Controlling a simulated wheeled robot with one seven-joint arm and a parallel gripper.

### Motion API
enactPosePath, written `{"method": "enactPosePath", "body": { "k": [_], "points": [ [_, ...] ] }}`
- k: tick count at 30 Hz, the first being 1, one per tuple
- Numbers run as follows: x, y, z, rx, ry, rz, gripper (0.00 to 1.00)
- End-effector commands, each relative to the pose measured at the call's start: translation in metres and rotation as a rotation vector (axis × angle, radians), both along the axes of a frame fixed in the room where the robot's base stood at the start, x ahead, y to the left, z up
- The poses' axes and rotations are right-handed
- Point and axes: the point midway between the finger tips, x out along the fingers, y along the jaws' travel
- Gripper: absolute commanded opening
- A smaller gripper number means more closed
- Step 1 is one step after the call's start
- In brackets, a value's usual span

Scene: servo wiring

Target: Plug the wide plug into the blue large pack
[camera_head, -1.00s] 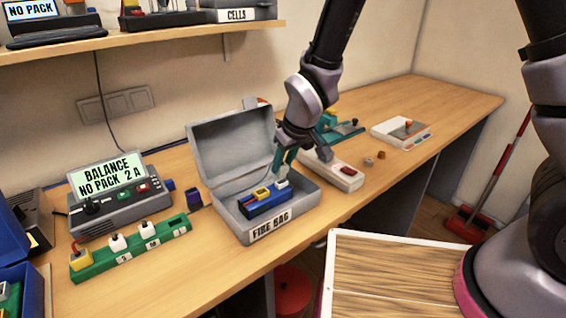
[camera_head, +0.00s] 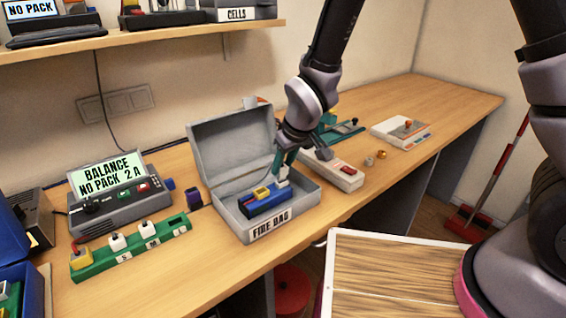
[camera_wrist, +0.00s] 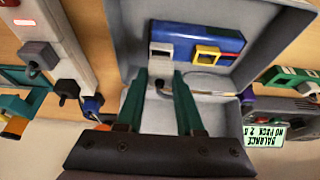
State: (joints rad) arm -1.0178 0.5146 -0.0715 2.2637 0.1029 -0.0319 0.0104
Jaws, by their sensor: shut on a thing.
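The blue large pack (camera_head: 265,204) lies inside the open grey fire bag box (camera_head: 240,226), with a yellow-framed socket (camera_head: 261,191) on its top. It also shows in the wrist view (camera_wrist: 194,32). My gripper (camera_head: 280,178) reaches down into the box with its teal fingers at the pack's right end. It is shut on the white wide plug (camera_head: 283,184), which in the wrist view (camera_wrist: 161,49) sits at the fingertips against the pack's end. A thin lead runs from near the plug along the box. I cannot tell whether the plug is seated.
The box's raised lid (camera_head: 232,148) stands behind my gripper. A white device with a red switch (camera_head: 346,174) is close on the right. A green strip with several plugs (camera_head: 130,250) and the balance charger (camera_head: 115,205) are on the left.

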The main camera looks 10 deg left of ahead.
Motion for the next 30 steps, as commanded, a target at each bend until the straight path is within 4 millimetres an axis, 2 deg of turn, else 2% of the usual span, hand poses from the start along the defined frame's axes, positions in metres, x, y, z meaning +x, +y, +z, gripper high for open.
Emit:
{"method": "enactPosePath", "body": {
  "k": [23,24,25,26,30],
  "points": [
    [0.000,-0.001,-0.020,-0.001,0.002,-0.001,0.00],
    [0.000,-0.001,-0.020,-0.001,0.001,-0.001,0.51],
    [0.000,-0.001,-0.019,-0.001,0.001,-0.001,0.63],
    [0.000,0.000,-0.019,-0.001,0.001,-0.001,0.71],
    [0.000,0.000,-0.019,-0.001,0.001,-0.001,0.71]
  ]
}}
